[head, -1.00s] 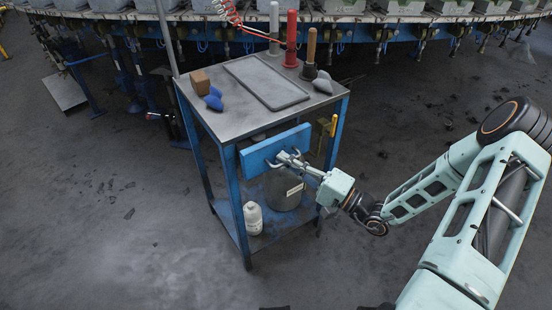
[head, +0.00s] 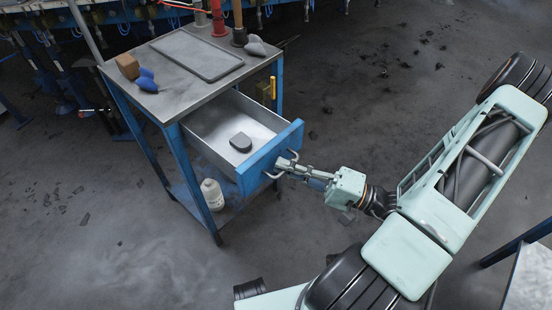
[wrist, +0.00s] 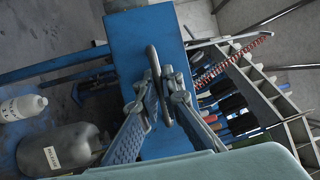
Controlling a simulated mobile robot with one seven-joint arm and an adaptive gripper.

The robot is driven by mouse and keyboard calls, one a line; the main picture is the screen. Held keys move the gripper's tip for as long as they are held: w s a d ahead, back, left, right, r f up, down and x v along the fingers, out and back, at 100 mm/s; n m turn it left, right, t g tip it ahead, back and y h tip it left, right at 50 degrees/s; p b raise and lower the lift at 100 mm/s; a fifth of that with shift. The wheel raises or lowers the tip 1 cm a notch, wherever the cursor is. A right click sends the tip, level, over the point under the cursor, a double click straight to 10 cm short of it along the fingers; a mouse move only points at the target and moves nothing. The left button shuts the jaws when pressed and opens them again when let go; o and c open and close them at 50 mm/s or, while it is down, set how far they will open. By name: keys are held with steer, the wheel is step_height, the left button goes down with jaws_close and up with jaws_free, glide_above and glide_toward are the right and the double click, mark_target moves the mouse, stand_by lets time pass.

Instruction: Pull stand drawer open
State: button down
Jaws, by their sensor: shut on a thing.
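The stand (head: 170,80) is a blue-framed table with a grey metal top. Its drawer (head: 215,122) is pulled well out, and its light interior holds one dark rounded object (head: 240,142). The blue drawer front (head: 262,165) carries a grey bar handle (head: 285,162). My gripper (head: 290,165) is shut on the handle, in front of the drawer. In the wrist view my gripper (wrist: 160,95) has its two fingers on either side of the handle (wrist: 157,82), with the blue drawer front (wrist: 140,40) behind.
On the stand top are a dark tray (head: 196,55), a brown block (head: 127,66), blue pieces (head: 147,80) and a grey piece (head: 256,48). A white bottle (head: 212,194) stands on the lower shelf. A table corner (head: 530,280) shows at lower right.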

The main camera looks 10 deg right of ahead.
steer(key=shift+s+d, duration=0.2)
steer(key=c, duration=2.4)
jaws_free()
steer(key=v, duration=1.2)
